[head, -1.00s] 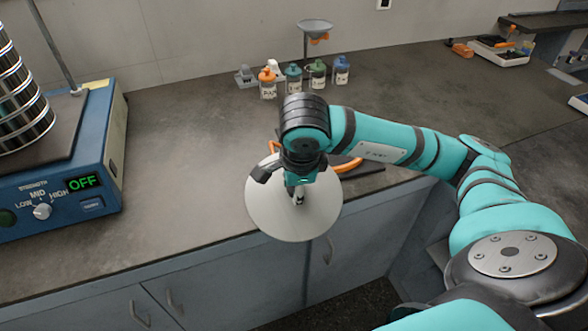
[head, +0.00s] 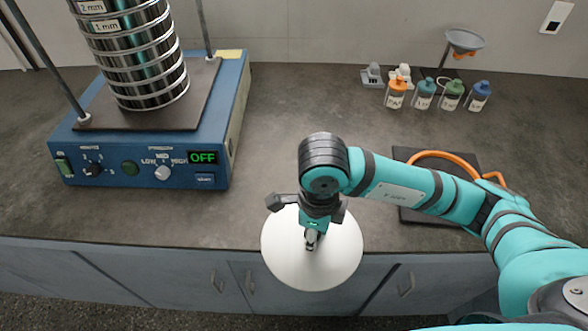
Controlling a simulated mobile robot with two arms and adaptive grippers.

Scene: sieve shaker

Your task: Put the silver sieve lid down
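The silver sieve lid (head: 335,268) is a round, pale disc in the lower middle of the head view. My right gripper (head: 311,240) comes down on it from above, with its fingers shut on the small knob at the lid's centre. The lid overlaps the counter's front edge in the picture. Its height above the counter is hard to judge. The sieve stack (head: 143,60) stands on the blue shaker (head: 110,160) at the left, its top out of frame. The shaker's display reads OFF. My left gripper is not in view.
A dark mat (head: 415,215) with an orange curved object (head: 450,158) lies right of the lid, partly behind my arm. Several small bottles (head: 424,96) and a funnel on a stand (head: 465,42) are at the back right. The counter (head: 270,165) between shaker and arm is bare.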

